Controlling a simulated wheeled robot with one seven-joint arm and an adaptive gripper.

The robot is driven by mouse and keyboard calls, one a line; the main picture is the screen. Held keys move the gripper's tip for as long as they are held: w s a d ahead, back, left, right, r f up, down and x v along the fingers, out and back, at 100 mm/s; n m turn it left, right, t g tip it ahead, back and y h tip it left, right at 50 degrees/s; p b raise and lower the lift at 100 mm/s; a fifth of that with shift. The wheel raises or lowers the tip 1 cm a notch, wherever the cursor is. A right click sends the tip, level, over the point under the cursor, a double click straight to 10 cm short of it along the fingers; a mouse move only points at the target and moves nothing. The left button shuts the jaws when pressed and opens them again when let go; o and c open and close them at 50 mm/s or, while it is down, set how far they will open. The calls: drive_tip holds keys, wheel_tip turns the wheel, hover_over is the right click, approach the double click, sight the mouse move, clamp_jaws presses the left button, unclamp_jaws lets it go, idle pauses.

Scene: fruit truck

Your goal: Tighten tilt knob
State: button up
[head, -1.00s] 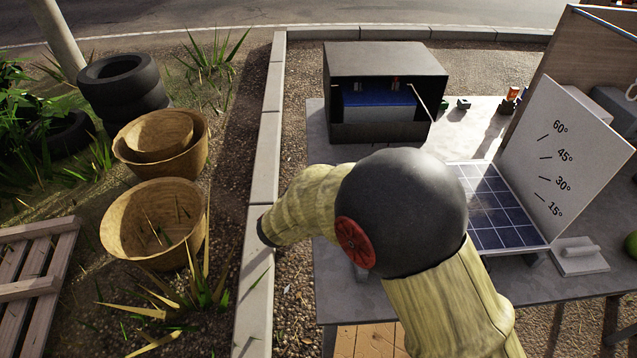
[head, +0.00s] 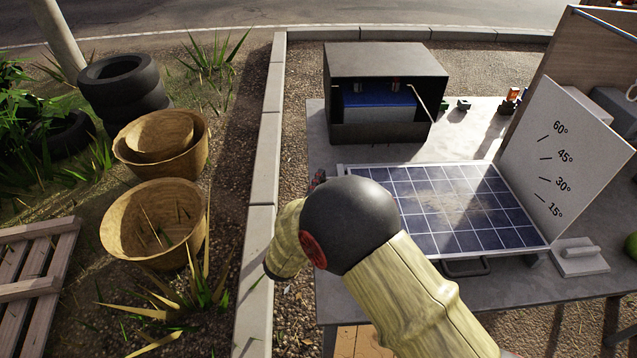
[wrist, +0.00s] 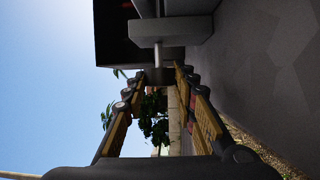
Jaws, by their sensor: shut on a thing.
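The solar panel (head: 450,205) lies on the grey table in the head view, close to the white angle board (head: 562,150) marked 15° to 60°. In the wrist view, the two fingers of my gripper (wrist: 160,77) converge at the end of a short grey stem, which I take for the tilt knob (wrist: 158,54). The stem hangs from a grey bar (wrist: 178,31). My gripper is shut on its end, which the fingertips mostly hide. In the head view my arm stands in front of the panel's lower left corner, and the knob cannot be made out.
A dark box with a blue-topped block (head: 378,98) stands on the table (head: 350,290) behind the panel. A white block (head: 580,257) lies by the angle board. Wicker baskets (head: 152,235), tyres (head: 122,85) and a pallet (head: 35,275) are on the ground left of the kerb.

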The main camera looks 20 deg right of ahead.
drive_tip(key=o, duration=1.2)
drive_tip(key=shift+c, duration=0.2)
drive_tip(key=v, duration=1.2)
